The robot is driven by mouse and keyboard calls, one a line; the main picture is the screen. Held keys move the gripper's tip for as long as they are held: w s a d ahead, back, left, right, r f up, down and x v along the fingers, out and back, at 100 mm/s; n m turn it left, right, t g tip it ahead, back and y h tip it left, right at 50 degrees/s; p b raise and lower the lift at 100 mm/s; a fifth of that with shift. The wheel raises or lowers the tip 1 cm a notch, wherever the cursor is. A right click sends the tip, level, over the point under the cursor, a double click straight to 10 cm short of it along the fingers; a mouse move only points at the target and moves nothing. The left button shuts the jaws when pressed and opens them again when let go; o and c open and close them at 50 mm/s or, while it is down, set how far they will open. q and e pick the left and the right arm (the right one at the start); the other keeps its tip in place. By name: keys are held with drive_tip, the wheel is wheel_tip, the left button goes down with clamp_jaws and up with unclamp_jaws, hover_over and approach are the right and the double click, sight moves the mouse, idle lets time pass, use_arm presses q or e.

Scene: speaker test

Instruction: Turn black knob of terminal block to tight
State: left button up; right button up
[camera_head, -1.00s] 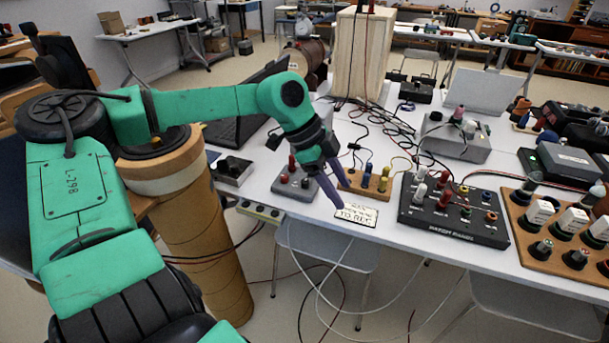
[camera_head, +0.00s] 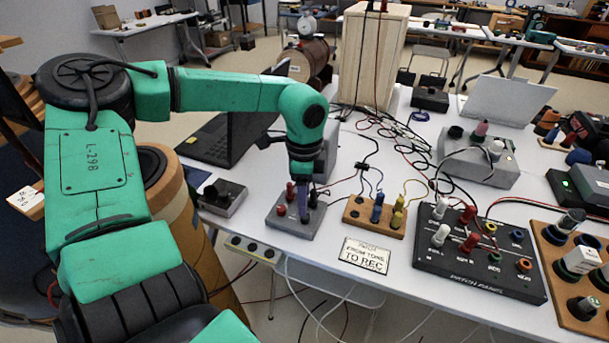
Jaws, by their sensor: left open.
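The grey terminal block (camera_head: 282,223) sits near the table's front edge, left of centre. It carries red knobs (camera_head: 290,190) on its left side. A black knob (camera_head: 313,199) shows on its right side, partly hidden by my fingers. My right gripper is out of view.
A wooden block (camera_head: 354,216) with blue and yellow posts stands just right. A "TO REC" card (camera_head: 364,255) lies in front of it. A black panel with knobs (camera_head: 480,271) is farther right. A small grey box with a black knob (camera_head: 222,199) is left. Cables lie behind.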

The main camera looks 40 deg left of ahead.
sight(305, 218)
use_arm(q)
wheel_tip(305, 218, down, 5)
drive_tip(key=shift+f, duration=0.25)
clamp_jaws()
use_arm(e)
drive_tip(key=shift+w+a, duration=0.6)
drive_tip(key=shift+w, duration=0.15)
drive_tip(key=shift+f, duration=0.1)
